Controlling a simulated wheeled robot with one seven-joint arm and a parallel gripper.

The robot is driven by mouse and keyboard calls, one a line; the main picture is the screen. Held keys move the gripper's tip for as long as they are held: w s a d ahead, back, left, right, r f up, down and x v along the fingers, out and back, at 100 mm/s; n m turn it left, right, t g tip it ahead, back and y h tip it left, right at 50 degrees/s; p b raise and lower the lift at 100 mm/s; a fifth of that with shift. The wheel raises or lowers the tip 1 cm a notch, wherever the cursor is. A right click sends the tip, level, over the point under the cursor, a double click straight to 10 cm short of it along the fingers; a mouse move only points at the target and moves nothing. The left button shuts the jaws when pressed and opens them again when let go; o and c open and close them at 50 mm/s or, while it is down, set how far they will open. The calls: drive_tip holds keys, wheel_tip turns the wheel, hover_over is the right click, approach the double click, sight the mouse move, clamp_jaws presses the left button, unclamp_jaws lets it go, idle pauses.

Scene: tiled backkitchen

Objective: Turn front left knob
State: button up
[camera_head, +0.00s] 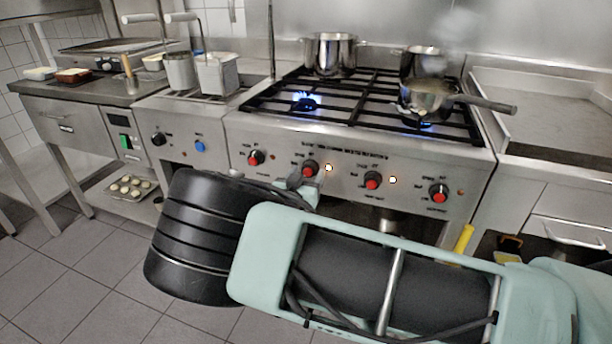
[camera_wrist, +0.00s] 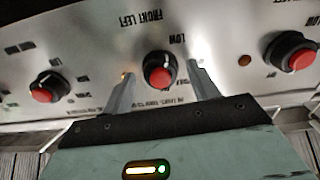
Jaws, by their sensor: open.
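The front left knob (camera_wrist: 159,72) is black with a red cap, under an upside-down "FRONT LEFT" label in the wrist view. In the head view it is the second stove knob (camera_head: 311,168) from the left, with a glowing lamp beside it. My gripper (camera_wrist: 160,82) is open, with one finger on each side of this knob. Gaps show between the fingers and the knob; contact cannot be told.
Other red-capped knobs (camera_head: 373,180) flank it on the stove front. A blue flame (camera_head: 305,102) burns on the front left burner. A pan (camera_head: 430,98) sits over a flame at front right, its handle pointing right. A pot (camera_head: 330,54) stands behind. Fryer baskets (camera_head: 216,73) are left.

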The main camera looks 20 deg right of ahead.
drive_tip(key=c, duration=1)
